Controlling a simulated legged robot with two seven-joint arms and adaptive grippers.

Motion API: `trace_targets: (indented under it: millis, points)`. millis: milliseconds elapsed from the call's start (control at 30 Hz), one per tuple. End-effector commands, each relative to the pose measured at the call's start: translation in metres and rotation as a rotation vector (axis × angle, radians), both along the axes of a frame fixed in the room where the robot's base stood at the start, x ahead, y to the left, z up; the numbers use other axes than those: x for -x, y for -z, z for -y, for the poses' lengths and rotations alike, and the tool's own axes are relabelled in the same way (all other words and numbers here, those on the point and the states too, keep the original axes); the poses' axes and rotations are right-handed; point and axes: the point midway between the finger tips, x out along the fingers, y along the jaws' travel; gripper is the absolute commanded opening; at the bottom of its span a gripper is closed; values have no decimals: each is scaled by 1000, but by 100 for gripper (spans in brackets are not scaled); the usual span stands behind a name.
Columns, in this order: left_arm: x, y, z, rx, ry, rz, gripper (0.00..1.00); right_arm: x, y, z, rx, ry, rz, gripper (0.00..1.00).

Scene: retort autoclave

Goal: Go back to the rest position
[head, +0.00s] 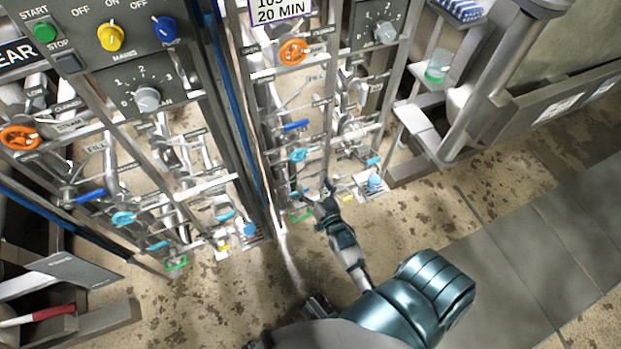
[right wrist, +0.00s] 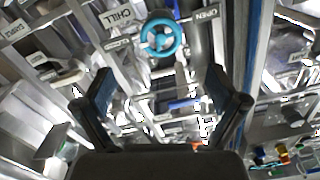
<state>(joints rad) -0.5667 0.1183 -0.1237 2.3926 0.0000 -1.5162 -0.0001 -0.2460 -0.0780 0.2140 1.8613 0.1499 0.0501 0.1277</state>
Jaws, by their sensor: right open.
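My right gripper (head: 328,196) is in front of the lower part of the right-hand valve panel in the head view, at the end of my outstretched arm. In the right wrist view, its two dark fingers stand wide apart (right wrist: 160,85) with nothing held between them. A light-blue handwheel (right wrist: 161,39) shows beyond the fingertips, beside a CHILL label (right wrist: 118,17). A light-blue handwheel also shows in the head view (head: 299,154), above the gripper. Whether the fingers touch any pipework is hard to tell. My left gripper cannot be made out.
Orange handwheels (head: 293,51), blue lever handles (head: 295,126) and pipes crowd both panels. A grey control box with a green START button (head: 45,32) is at upper left. A shelf with a green-tinted beaker (head: 438,66) stands right. The stained floor (head: 420,205) is open at right.

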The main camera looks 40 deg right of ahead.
Motion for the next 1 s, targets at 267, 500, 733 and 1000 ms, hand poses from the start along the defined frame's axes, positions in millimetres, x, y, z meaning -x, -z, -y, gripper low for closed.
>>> trace_targets:
  millis: [267, 500, 733, 1000]
  points:
    - [0, 0, 0, 0, 0, 0, 40, 0, 0, 0, 0, 0, 0, 95]
    - [0, -1, 0, -1, 0, 1, 40, 0, 2, -1, 0, -4, -8, 95]
    - [-8, 46, 2, -1, 4, -14, 40, 23, 81, -47, 17, -139, -342, 95]
    - [9, 136, 1, -5, 13, -41, 40, 168, 224, -111, 120, -407, -1040, 95]
